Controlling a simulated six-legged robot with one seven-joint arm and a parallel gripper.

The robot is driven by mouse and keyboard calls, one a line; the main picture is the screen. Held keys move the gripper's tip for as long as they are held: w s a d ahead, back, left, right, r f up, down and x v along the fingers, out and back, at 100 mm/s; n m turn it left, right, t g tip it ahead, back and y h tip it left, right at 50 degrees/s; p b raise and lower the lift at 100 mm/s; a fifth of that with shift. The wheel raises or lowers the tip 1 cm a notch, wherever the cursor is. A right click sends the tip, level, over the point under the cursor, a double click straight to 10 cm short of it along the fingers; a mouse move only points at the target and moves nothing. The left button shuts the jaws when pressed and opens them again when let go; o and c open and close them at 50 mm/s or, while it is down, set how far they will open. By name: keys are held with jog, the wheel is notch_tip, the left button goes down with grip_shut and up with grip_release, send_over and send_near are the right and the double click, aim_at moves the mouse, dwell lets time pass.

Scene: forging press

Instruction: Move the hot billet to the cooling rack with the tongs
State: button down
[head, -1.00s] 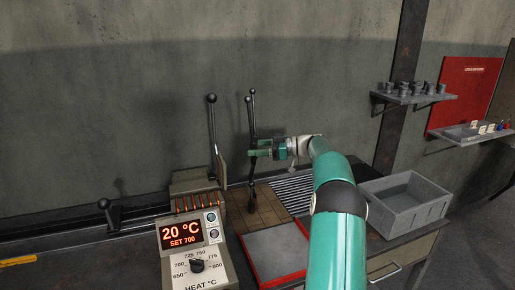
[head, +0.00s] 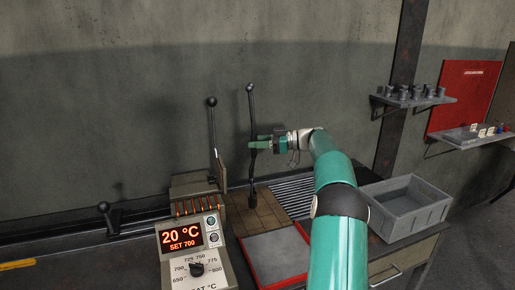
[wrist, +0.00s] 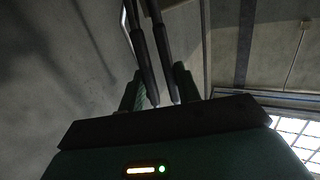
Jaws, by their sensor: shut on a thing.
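The tongs (head: 252,170) stand upright as a long dark shape above the tan brick surface. My gripper (head: 258,143) is shut on them in the head view. The wrist view shows two dark tong rods (wrist: 164,62) close together between my green fingers. The tongs' lower end is dark and small, and I cannot tell whether it grips anything. The hot billet cannot be made out, and nothing glows at the tongs' end. The cooling rack, apparently the striped metal grate (head: 296,190), lies right of the tongs, partly hidden by my arm.
The heater (head: 192,240) shows 20 °C, SET 700, with orange coils behind its panel and a ball-topped lever (head: 212,130). A red-edged grey plate (head: 275,255) lies in front. A grey bin (head: 405,205) is at right. A wall shelf (head: 410,99) holds several small grey parts.

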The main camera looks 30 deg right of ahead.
notch_tip(320, 180, up, 8)
jog(key=shift+f, duration=0.2)
dwell(0.7)
jog(key=shift+r, duration=0.55)
